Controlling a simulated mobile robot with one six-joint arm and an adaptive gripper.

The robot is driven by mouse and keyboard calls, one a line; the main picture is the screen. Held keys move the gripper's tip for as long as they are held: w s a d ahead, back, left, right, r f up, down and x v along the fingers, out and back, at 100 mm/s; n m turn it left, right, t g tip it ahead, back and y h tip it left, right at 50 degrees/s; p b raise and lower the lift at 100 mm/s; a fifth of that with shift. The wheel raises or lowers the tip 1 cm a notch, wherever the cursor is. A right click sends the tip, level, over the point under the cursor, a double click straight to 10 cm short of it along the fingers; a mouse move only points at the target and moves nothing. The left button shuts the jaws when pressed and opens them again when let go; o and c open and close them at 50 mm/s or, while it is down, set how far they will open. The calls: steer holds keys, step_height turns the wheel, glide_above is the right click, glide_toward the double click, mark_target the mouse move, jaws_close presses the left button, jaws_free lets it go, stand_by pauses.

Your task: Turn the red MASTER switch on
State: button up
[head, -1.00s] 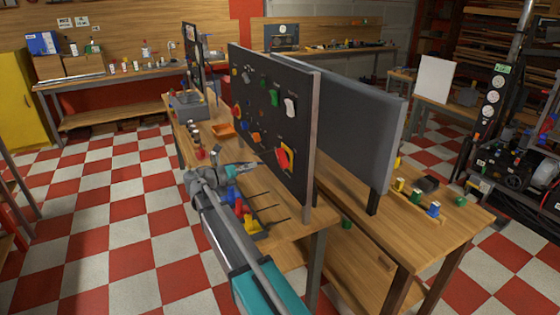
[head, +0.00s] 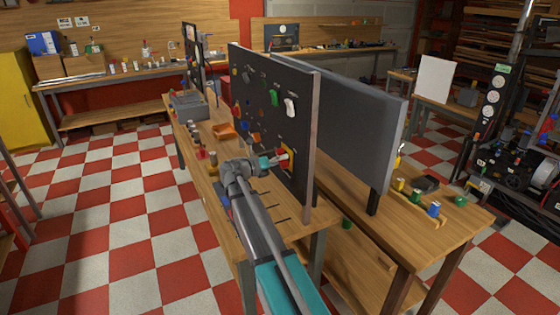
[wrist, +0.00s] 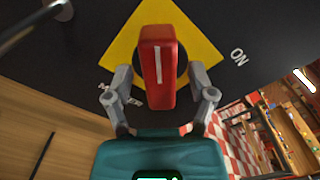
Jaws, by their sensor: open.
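The red MASTER switch (wrist: 157,75) is a red handle with a white line, on a yellow diamond plate (wrist: 190,40) on the black panel (wrist: 90,45). In the wrist view the white line runs nearly upright, and the ON label (wrist: 238,57) is to its right. My gripper (wrist: 161,82) is open, with one finger on each side of the handle; I cannot tell whether they touch it. In the head view my gripper (head: 277,160) is at the lower part of the panel, partly hiding the switch and plate.
The panel carries other controls, such as a green one (head: 274,98) and a white one (head: 291,107). It stands on a wooden bench (head: 300,228). An orange tray (head: 224,131) lies on the bench. A grey board (head: 350,120) stands behind the panel.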

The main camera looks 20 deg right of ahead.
jaws_close()
steer(key=shift+a, duration=0.15)
stand_by(0.4)
